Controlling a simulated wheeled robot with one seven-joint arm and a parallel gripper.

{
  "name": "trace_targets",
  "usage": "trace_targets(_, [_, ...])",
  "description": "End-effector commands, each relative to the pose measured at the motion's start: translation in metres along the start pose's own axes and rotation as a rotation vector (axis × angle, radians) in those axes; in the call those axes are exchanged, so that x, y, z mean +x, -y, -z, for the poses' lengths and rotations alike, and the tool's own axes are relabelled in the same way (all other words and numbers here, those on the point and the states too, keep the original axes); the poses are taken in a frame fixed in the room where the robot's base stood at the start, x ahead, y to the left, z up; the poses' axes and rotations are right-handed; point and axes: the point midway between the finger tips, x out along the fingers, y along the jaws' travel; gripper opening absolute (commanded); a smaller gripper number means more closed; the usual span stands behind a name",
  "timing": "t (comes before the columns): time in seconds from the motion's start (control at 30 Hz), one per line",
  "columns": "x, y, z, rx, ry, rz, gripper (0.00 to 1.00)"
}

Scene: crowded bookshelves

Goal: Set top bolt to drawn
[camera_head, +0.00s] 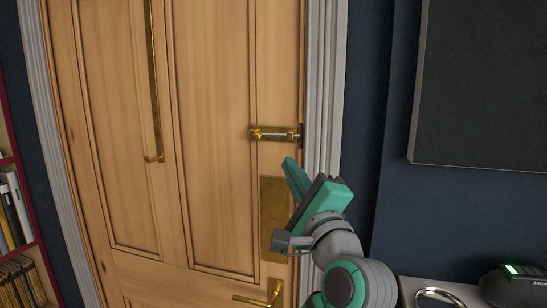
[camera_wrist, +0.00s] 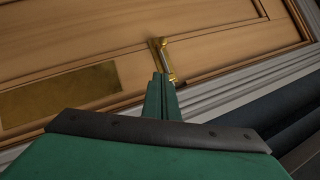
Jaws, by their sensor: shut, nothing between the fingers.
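Two brass fittings on the wooden door (camera_head: 210,120) could be the top bolt, and I cannot tell which it is. One is a short horizontal bolt (camera_head: 268,134) at the door's right edge, its silvery end by the frame. The other is a long vertical brass rod (camera_head: 152,80) with a bent end at its bottom, running up out of view. My gripper (camera_head: 290,164) is shut and empty, just below the short bolt. In the wrist view, the closed fingertips (camera_wrist: 160,78) point at the short bolt (camera_wrist: 165,58), and I cannot tell whether they touch it.
A brass plate (camera_head: 274,215) and a lever handle (camera_head: 262,296) sit lower on the door. The white door frame (camera_head: 322,90) is on the right. A dark panel (camera_head: 485,85) hangs on the wall beyond it. A bookshelf (camera_head: 15,215) stands at the left edge.

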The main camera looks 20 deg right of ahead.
Motion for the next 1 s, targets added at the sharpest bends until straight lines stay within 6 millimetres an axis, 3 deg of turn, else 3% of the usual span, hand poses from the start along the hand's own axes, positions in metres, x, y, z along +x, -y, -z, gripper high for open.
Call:
trace_targets(0.2, [-0.035, -0.004, -0.009, 0.004, 0.013, -0.003, 0.0])
trace_targets(0.4, [-0.05, -0.005, -0.011, 0.006, 0.017, -0.005, 0.0])
trace_targets(1.0, [-0.052, -0.007, -0.008, 0.0, 0.012, -0.008, 0.0])
